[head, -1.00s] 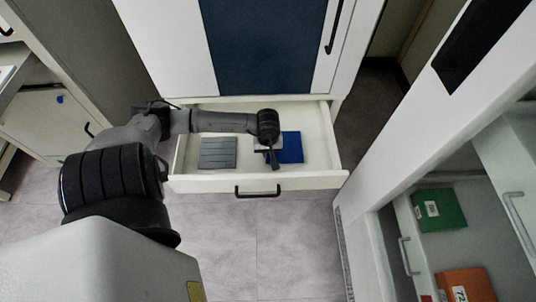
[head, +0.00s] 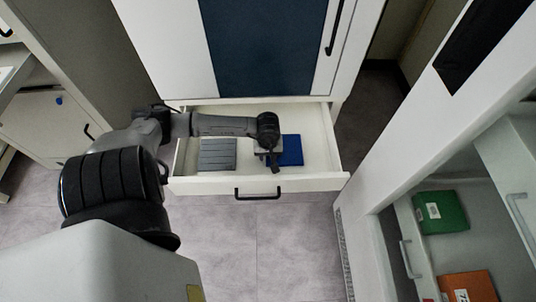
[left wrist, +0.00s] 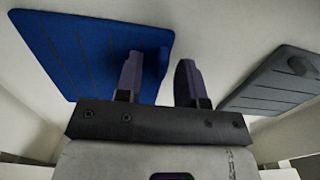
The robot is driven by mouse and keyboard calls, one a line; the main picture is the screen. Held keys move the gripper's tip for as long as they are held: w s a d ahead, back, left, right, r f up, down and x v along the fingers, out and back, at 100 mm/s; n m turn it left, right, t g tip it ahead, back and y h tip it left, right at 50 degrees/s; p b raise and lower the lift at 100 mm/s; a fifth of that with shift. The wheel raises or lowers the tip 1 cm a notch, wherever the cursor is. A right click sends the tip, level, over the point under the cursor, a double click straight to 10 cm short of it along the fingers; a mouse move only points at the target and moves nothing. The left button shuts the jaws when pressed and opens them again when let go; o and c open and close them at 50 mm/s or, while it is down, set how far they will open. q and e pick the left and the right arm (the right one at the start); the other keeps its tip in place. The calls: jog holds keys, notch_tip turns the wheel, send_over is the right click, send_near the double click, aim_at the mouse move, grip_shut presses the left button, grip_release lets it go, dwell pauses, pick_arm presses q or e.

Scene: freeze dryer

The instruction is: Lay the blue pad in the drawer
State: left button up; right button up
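The blue pad (head: 291,150) lies in the right half of the open white drawer (head: 322,140). It looks flat on the drawer floor. In the left wrist view the pad (left wrist: 75,45) has grooves and a small raised tab near its right edge. My left gripper (head: 275,167) is over the pad's left side, partly hiding it. In the left wrist view its two fingers (left wrist: 157,80) are apart, with the tab showing in the gap; nothing looks clamped. I cannot tell how far the fingertips are from the pad. My right gripper is not in view.
A grey grooved pad (head: 217,154) lies in the drawer's left half; it shows in the left wrist view (left wrist: 270,88). The drawer front has a black handle (head: 257,193). At right, another drawer holds a green item (head: 441,212) and an orange item (head: 468,286).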

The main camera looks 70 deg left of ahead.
pick_arm(q)
notch_tip(320, 180, up, 12)
jog(key=p, duration=0.6)
jog(key=w+d+r+n+t+h, duration=0.1)
jog(key=d+r+n+t+h, duration=0.15)
jog(key=d+h, duration=0.45)
jog(key=w+d+r+n+t+h, duration=0.1)
jog(key=w+d+n+t+h, duration=0.2)
jog(key=d, duration=0.9)
notch_tip(320, 180, up, 9)
jog(key=w+d+n+t+y, duration=0.25)
jog(key=n+t, duration=0.95)
jog(key=n, duration=1)
jog(key=s+a+f+n+g+y, duration=0.25)
jog(key=f+n+y, duration=0.2)
jog(key=n, duration=0.55)
jog(key=s+a+f+n+g+y, duration=0.25)
jog(key=n+y, duration=0.35)
jog(key=n, duration=0.5)
jog(key=s+d+f+n+g+h, duration=0.1)
jog(key=s+d+f+n+g, duration=0.2)
jog(key=s, duration=0.3)
jog(key=s+d+f+n+g+h, duration=0.2)
jog(key=s+d+f+n+g, duration=0.1)
jog(key=s+d+n+g, duration=0.1)
jog(key=s+d+g, duration=0.1)
jog(key=s+g, duration=0.1)
jog(key=shift+s+d+f, duration=0.15)
jog(key=shift+s+f, duration=0.2)
jog(key=shift+s, duration=0.05)
